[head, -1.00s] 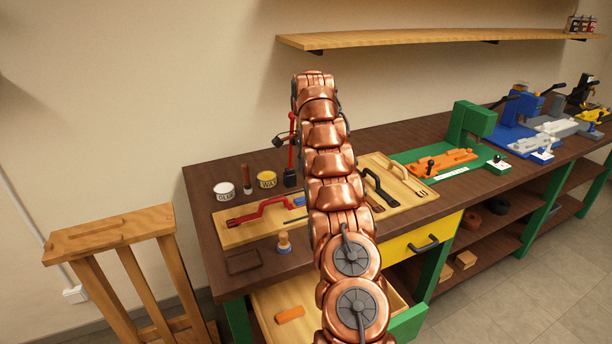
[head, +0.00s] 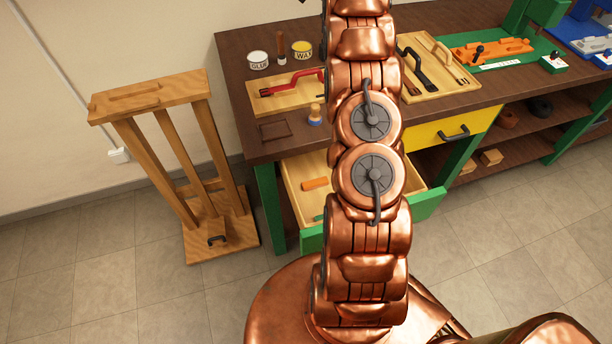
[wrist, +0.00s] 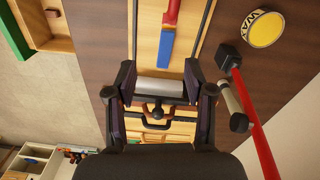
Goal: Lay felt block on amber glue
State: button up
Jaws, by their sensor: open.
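I cannot tell for sure which thing is the felt block; no amber glue patch is plainly visible. An orange block (head: 315,184) lies in the open drawer. The glue can (head: 258,60) stands at the back left of the bench. In the wrist view my gripper (wrist: 158,80) is open over the bench. A pale grey bar (wrist: 160,87) shows between its fingers; I cannot tell if it is part of the gripper. My gripper is out of the head view.
A wooden board (head: 285,96) holds a red handle (head: 293,83). The open drawer (head: 291,199) juts out in front. A wooden stand (head: 150,95) is at left. A dark square (head: 275,130) lies on the bench.

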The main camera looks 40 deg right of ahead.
jog(key=s+a+r+n, duration=0.3)
jog(key=s+a+n, duration=0.25)
jog(key=a, duration=0.65)
jog(key=s+a+r+n, duration=0.35)
jog(key=s+a, duration=0.25)
jog(key=a, duration=0.6)
jog(key=s+a+f+n, duration=0.2)
jog(key=s+a, duration=0.3)
jog(key=s, duration=0.4)
jog(key=s+a+f+n+g, duration=0.1)
jog(key=s+a+f+n, duration=0.2)
jog(key=s, duration=0.6)
jog(key=s+a+f+n, duration=0.3)
jog(key=s+a+n, duration=0.3)
jog(key=s, duration=0.3)
jog(key=shift+s+a+f+g, duration=0.25)
jog(key=shift+s+a+g, duration=0.1)
jog(key=shift+a, duration=0.2)
jog(key=shift+c, duration=0.3)
